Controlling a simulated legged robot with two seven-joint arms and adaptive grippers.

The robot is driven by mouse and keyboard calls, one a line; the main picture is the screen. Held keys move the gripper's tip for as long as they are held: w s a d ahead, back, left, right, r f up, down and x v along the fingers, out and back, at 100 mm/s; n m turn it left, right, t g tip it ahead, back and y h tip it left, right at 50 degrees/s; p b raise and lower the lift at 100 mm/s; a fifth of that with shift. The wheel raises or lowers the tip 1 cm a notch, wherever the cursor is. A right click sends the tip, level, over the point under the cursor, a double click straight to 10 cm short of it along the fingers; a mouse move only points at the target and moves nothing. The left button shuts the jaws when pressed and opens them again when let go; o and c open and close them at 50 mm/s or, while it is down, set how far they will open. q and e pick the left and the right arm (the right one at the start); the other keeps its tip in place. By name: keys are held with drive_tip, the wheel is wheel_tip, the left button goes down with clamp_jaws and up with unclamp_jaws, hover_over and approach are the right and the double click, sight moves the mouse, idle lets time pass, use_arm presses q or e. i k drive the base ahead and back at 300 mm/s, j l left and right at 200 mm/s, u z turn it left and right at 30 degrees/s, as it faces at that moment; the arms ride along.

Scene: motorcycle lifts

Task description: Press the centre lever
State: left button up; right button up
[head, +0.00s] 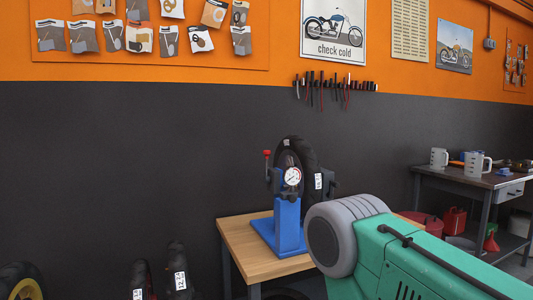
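A small red-topped part (267,154) stands up at the left side of a blue stand (288,225). I cannot tell whether it is a lever, and no row of levers with a clear centre one shows. Neither of my grippers shows in the head view.
A large green housing (430,268) with a grey ribbed round end (333,238) fills the lower right and hides part of the table. A grey workbench (470,182) with two jugs is at the right, against the wall.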

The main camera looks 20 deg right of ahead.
sight(267, 166)
drive_tip(key=i+l+z, duration=0.4)
drive_tip(key=i, duration=0.3)
drive_tip(key=i+z, duration=0.35)
drive_tip(key=i, duration=0.35)
drive_tip(key=i+j+z, duration=0.15)
drive_tip(key=i+z, duration=0.25)
drive_tip(key=i, duration=0.3)
